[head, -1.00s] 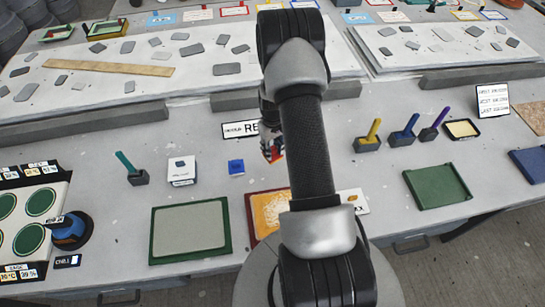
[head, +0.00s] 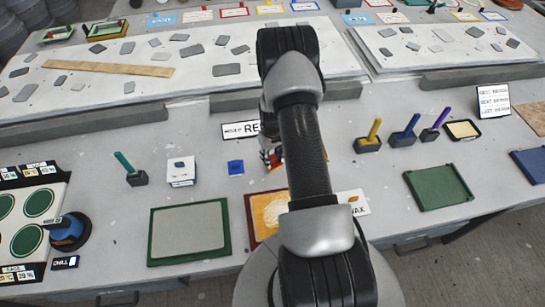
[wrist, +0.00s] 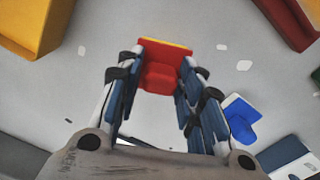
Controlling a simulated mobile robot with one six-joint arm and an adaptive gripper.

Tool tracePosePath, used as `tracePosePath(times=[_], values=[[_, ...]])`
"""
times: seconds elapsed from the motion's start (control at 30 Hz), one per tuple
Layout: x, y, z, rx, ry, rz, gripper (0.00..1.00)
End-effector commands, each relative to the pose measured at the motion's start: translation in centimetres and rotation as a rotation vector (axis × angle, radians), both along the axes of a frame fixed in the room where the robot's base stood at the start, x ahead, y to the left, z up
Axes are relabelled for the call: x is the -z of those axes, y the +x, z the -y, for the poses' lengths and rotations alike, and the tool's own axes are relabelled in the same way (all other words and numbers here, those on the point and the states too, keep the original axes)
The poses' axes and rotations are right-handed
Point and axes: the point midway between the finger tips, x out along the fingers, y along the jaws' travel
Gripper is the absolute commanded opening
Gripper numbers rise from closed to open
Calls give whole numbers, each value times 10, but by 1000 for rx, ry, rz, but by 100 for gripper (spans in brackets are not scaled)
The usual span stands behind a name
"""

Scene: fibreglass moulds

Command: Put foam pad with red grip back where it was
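The foam pad with red grip (wrist: 163,72) is in the upper middle of the wrist view. It shows as a red block with a thin yellow edge at its far side. My gripper (wrist: 161,66) has its fingers on both sides of the red grip, close against it, and appears shut on it. In the head view a little red shows at my gripper (head: 273,157), low over the worktop, just below the white label beginning "RE" (head: 240,131). My arm hides much of the gripper and pad there. I cannot tell whether the pad touches the table.
A blue pad (head: 236,168) lies left of the gripper, with a white box (head: 181,170) beyond it. A red-framed tray (head: 251,228) and a green-framed tray (head: 153,242) lie nearer. Yellow-, blue- and purple-handled tools (head: 370,140) stand right.

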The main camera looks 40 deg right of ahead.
Motion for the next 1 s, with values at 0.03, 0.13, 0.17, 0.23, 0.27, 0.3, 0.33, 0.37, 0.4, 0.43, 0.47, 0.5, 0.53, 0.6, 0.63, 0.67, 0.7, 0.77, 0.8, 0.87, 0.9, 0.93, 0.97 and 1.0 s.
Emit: tracePosePath(times=[0.03,0.13,0.17,0.23,0.27,0.3,0.33,0.37,0.4,0.43,0.47,0.5,0.53,0.6,0.63,0.67,0.7,0.77,0.8,0.87,0.9,0.93,0.97,1.0], values=[[1,-1,0,0,1,-1,42],[1,-1,0,0,1,-1,48],[1,-1,0,0,1,-1,48],[0,-1,0,0,1,-1,48],[0,-1,0,0,1,-1,48],[0,0,0,0,1,-1,48],[0,0,0,0,1,-1,48],[0,0,0,0,1,-1,48],[0,0,0,0,1,-1,48],[0,0,0,0,0,-1,48],[-1,0,0,0,1,-1,48],[-3,0,0,0,0,-1,48],[-6,0,0,0,0,-1,48],[-15,1,0,0,-1,2,48],[-21,1,0,0,-1,2,48],[-27,1,1,0,-1,2,48],[-35,1,1,0,-1,2,48],[-49,1,1,0,-1,3,48],[-59,1,0,0,-1,3,48],[-72,1,1,0,-2,3,48],[-80,0,0,0,-1,2,48],[-86,0,0,0,-1,2,48],[-92,1,0,0,-1,3,48],[-98,0,0,0,-1,2,48]])
